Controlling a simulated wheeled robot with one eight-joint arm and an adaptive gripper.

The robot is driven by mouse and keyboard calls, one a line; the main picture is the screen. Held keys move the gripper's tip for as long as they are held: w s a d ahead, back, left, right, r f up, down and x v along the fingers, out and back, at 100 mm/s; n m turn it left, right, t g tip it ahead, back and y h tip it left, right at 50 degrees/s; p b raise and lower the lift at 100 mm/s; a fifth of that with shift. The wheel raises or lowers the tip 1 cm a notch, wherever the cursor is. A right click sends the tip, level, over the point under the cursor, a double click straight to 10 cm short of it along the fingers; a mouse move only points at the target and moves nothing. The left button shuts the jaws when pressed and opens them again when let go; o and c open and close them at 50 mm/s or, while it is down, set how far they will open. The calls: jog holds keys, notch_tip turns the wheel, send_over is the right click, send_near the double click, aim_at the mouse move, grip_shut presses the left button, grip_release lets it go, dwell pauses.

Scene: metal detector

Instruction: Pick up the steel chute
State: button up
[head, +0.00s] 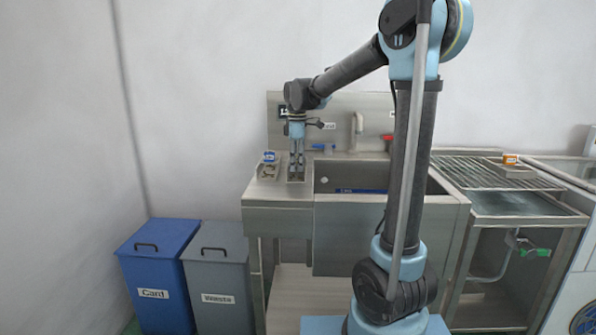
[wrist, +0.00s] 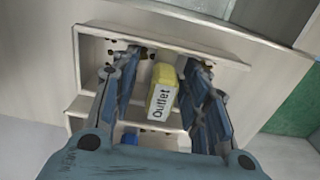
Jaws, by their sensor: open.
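My gripper (head: 296,176) points down over the left part of the steel counter, its fingers reaching a narrow steel tray-like piece (head: 304,179), which may be the steel chute. In the wrist view my gripper (wrist: 162,85) is open. A yellow block labelled "Outlet" (wrist: 162,92) lies between the spread fingers, with a visible gap on each side. Behind it is a pale, shallow, rimmed tray shape (wrist: 88,62). The fingers hide part of it, and I cannot tell whether they touch it.
A small tray with a blue-labelled item (head: 269,157) stands just left of my gripper. The sink basin (head: 345,178) is to its right. Blue (head: 158,275) and grey (head: 217,275) bins stand on the floor at left. A slatted rack (head: 480,172) is at right.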

jog(key=shift+f, duration=0.75)
grip_shut()
jog(key=shift+r, duration=0.15)
